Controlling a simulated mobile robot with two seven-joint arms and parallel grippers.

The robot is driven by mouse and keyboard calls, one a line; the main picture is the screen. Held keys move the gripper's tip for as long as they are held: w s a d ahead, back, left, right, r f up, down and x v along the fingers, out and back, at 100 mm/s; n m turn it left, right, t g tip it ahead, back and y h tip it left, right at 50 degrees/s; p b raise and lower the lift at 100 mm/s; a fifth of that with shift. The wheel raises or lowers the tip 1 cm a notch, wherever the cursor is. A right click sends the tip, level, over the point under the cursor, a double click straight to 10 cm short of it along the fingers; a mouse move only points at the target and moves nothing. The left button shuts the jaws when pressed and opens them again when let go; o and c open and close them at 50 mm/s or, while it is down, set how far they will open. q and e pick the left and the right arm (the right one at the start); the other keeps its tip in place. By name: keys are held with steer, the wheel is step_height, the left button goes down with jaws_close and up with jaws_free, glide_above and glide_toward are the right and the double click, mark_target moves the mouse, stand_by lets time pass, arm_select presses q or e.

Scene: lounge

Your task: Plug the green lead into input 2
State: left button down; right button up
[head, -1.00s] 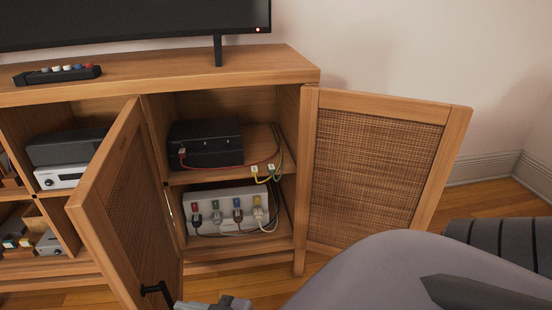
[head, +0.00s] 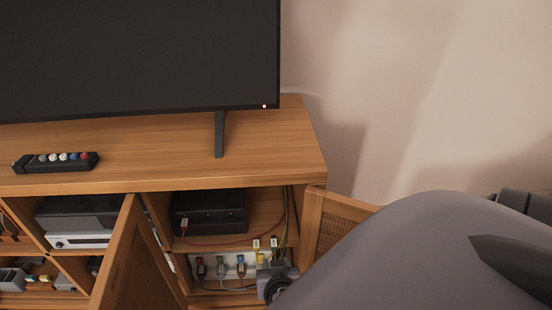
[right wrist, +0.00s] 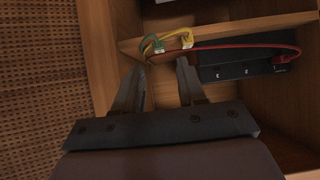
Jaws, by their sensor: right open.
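The green lead (head: 285,236) hangs at the right side of the open cabinet compartment with a white tag. In the right wrist view the green lead (right wrist: 150,42) lies by the shelf edge, just beyond my fingertips. The black box (head: 215,203) sits on the shelf; its front (right wrist: 232,70) has small marks too small to read, and a red lead (right wrist: 225,48) is plugged in at one end. My right gripper (right wrist: 160,68) is open and empty, its fingers apart. In the head view it (head: 278,270) is at the compartment's right front. My left gripper is out of view.
A yellow lead (right wrist: 187,40) with a tag lies beside the green one. A white power strip (head: 230,265) with several plugs is below the shelf. Open doors stand left (head: 135,260) and right (head: 335,220). A TV (head: 140,60) stands on top.

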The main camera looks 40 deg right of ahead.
mark_target(275, 251)
steer(key=b+x, duration=0.5)
steer(key=x, duration=0.3)
steer(key=shift+w+d+f, duration=0.15)
steer(key=shift+d+f, duration=0.05)
steer(key=shift+d, duration=0.15)
steer(key=shift+w+d+f+b, duration=0.25)
steer(key=shift+w+b, duration=0.05)
steer(key=shift+b, duration=0.05)
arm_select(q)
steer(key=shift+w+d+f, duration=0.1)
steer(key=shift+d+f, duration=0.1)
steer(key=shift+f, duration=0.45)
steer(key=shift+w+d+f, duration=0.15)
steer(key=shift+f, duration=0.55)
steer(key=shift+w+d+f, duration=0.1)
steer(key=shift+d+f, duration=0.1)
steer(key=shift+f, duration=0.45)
arm_select(e)
steer(key=shift+w+d, duration=0.15)
jaws_close()
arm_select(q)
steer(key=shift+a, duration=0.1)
